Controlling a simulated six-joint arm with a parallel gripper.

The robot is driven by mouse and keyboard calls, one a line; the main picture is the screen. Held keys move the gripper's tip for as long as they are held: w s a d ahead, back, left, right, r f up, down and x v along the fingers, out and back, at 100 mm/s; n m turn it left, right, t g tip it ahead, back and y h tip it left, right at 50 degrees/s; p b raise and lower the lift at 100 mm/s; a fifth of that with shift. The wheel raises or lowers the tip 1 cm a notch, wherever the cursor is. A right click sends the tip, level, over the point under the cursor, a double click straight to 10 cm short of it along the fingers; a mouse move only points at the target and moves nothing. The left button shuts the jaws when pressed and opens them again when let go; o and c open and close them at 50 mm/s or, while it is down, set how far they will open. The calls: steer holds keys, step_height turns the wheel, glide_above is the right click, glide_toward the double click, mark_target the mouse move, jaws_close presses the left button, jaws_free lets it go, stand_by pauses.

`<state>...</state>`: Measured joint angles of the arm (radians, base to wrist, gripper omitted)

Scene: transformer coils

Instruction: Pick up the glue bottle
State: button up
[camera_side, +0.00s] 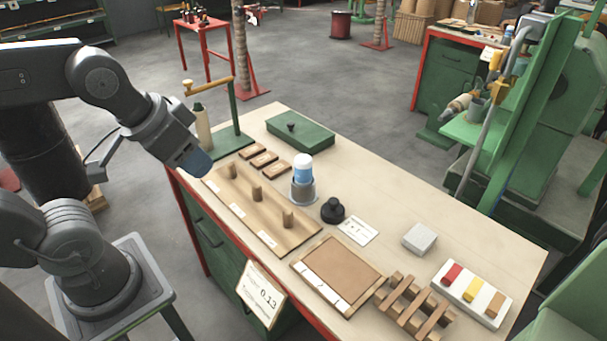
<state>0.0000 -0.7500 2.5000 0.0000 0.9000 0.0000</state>
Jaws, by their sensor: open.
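A bottle with a white top and blue body (303,174), which looks like the glue bottle, stands upright in a grey cup-like holder (302,194) near the middle of the workbench. My gripper (198,166) is over the bench's left edge, by the far left end of a peg board. It is well to the left of the bottle and apart from it. It is open with nothing visible in it, though its fingers show only small.
The wooden peg board (240,225) lies between my gripper and the bottle's near side. Several small wooden blocks (264,159), a green box (300,130) and a black knobbed piece (332,210) are near the bottle. A green stand (236,110) rises behind my gripper.

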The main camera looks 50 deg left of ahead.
steer(key=shift+o, duration=0.3)
steer(key=o, duration=0.6)
steer(key=shift+o, duration=0.2)
steer(key=n+g, duration=0.6)
steer(key=n, duration=1.4)
glide_above(303, 158)
step_height(303, 158, down, 10)
steer(key=f, duration=0.7)
steer(key=shift+w+d+f, duration=0.15)
steer(key=shift+w+f, duration=0.15)
steer(key=shift+w, duration=0.05)
steer(key=shift+s+f, duration=0.2)
steer(key=shift+f, duration=1.25)
steer(key=shift+s+f, duration=0.15)
steer(key=shift+f, duration=1.3)
